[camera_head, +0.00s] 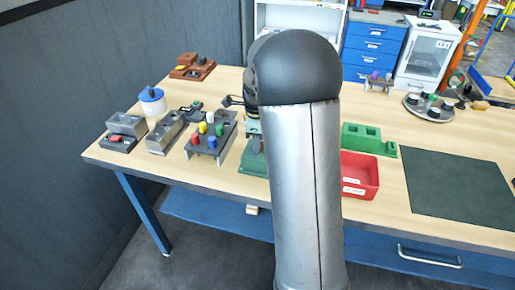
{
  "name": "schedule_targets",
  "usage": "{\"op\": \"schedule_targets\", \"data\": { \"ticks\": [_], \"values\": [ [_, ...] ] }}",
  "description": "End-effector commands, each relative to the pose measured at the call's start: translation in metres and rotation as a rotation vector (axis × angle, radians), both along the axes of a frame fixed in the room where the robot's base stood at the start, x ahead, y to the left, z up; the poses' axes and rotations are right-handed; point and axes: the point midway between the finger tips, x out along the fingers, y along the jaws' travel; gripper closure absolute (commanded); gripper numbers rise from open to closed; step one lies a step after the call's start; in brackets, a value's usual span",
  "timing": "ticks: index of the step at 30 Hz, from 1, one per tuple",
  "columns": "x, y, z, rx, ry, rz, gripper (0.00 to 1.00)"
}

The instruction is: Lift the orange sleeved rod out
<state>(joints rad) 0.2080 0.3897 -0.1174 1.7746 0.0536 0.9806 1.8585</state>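My own arm rises through the middle of the camera_head view and hides part of the bench behind it. I cannot pick out an orange sleeved rod for certain. A grey block (199,150) left of the arm holds several short coloured pegs, among them a yellow peg (203,127) and a green peg (219,129). A green fixture (252,160) with a grey upright part is partly hidden at the arm's left edge.
Left on the wooden bench (140,93) are grey blocks and a blue-lidded white jar (153,101). An orange-brown block (192,67) stands at the back. Right of the arm are a green block (362,138), a red bin (372,175), a round tray (428,113) and a dark mat (470,190).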

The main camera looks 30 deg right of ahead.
Motion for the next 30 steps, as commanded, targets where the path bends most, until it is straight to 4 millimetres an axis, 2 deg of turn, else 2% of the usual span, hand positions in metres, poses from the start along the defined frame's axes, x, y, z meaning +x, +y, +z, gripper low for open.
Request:
{"op": "schedule_targets", "data": {
  "ticks": [7,10,22,26,30],
  "values": [
    [0.0,0.0,0.002,-0.001,-0.001,0.0,1.0],
    [0.001,0.0,0.01,-0.002,-0.004,0.001,1.0],
    [0.001,0.0,0.084,-0.001,-0.004,0.001,1.0],
    [0.0,0.0,0.097,0.0,-0.002,0.0,1.0],
    [0.0,0.0,0.101,-0.001,-0.001,0.0,1.0]
  ]
}}
